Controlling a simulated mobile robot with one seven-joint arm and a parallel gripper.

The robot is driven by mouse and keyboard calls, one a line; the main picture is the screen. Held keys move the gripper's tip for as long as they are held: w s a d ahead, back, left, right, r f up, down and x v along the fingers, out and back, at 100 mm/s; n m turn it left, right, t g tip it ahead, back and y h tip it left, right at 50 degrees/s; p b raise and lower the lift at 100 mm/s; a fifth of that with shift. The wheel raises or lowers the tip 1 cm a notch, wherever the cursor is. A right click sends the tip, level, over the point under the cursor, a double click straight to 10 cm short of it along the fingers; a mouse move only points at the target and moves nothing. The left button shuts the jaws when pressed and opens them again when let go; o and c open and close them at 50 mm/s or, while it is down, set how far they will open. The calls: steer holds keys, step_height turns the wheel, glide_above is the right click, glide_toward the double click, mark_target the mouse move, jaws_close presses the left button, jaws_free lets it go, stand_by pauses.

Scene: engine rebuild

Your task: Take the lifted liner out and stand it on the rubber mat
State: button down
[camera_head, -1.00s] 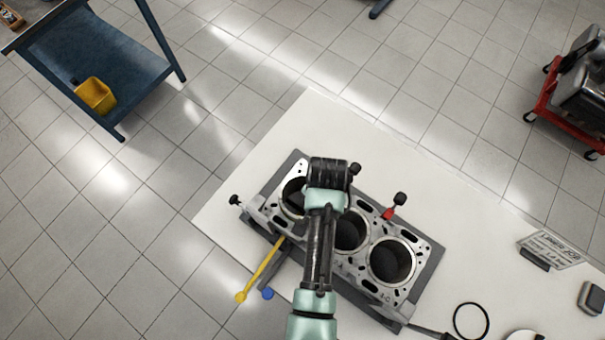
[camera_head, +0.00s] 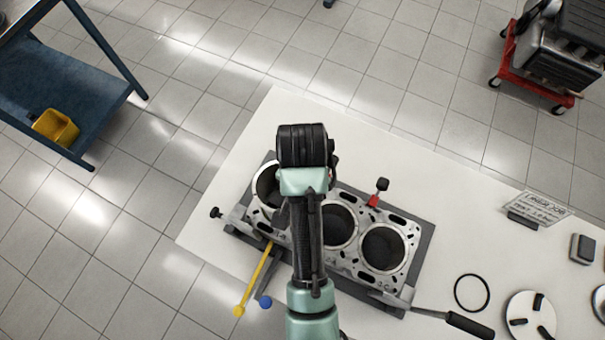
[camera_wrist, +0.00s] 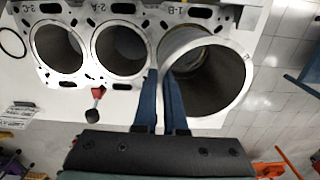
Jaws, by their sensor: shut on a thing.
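The liner, a wide grey metal cylinder, shows large in the wrist view (camera_wrist: 218,82), above the 1-B end of the engine block. My gripper (camera_wrist: 163,74) has its two blue fingers closed on the near-left part of the liner's wall, one on each side. In the head view the liner's rim (camera_head: 257,187) shows at the block's left end, partly covered by my arm. The fingers are hidden there. The engine block (camera_head: 357,262) has two other round bores in view. A dark grey sheet (camera_head: 428,232) lies under it; I cannot tell whether this is the rubber mat.
The white bench has free room above the block. A red-based black knob (camera_head: 375,200) stands at the block's upper edge. A yellow-handled rod (camera_head: 254,281) sticks out below. A black ring (camera_head: 472,292), a sign (camera_head: 538,208) and a white disc (camera_head: 530,318) lie right.

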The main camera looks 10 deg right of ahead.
steer(key=shift+w+r+p, duration=0.1)
steer(key=shift+r+p, duration=4.45)
steer(key=shift+p, duration=0.15)
steer(key=shift+r, duration=1.2)
